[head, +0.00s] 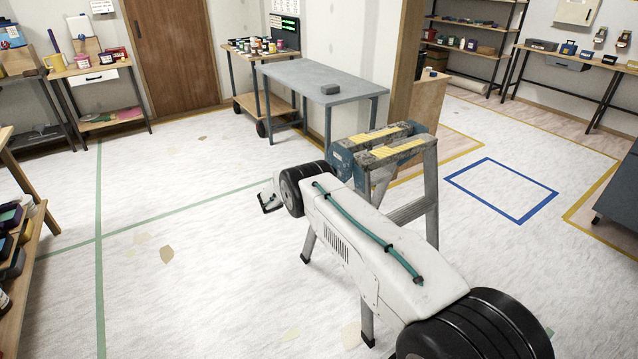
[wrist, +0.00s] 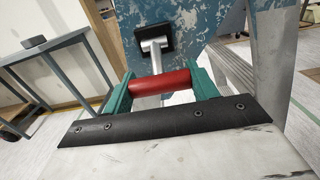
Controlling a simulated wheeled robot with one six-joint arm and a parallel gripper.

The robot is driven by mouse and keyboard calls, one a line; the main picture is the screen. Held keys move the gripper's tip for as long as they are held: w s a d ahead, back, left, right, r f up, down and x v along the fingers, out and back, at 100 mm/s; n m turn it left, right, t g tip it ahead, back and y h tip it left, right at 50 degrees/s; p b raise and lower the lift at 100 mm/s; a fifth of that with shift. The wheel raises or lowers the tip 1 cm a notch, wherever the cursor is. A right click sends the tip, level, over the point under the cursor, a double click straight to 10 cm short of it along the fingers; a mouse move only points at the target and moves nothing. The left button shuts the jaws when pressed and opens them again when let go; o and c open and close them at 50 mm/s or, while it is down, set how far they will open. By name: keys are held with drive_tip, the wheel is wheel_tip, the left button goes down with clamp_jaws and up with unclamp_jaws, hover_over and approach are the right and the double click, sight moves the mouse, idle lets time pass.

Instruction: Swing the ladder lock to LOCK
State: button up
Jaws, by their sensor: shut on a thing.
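The step ladder (head: 430,185) stands in the middle of the head view, with worn blue-grey tops, yellow strips and metal legs. The wrist view shows its scuffed blue side panel (wrist: 200,25). The ladder lock's red grip (wrist: 160,82) lies between the green fingers of my gripper (wrist: 162,85), which is shut on it. A metal stem (wrist: 154,52) runs from a black block on the panel toward the grip. No LOCK marking is readable.
A grey-blue table (head: 320,78) with a small dark block (head: 331,89) on it stands behind the ladder. A wooden partition (head: 408,75) is behind the ladder to the right. The floor to the left is open, as is the blue taped square (head: 500,188).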

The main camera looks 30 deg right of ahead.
drive_tip(key=o, duration=1)
drive_tip(key=shift+d+f, duration=0.1)
drive_tip(key=shift+d, duration=0.05)
drive_tip(key=shift+a, duration=0.4)
drive_tip(key=a, duration=0.7)
drive_tip(key=shift+s, duration=0.15)
drive_tip(key=shift+a, duration=0.1)
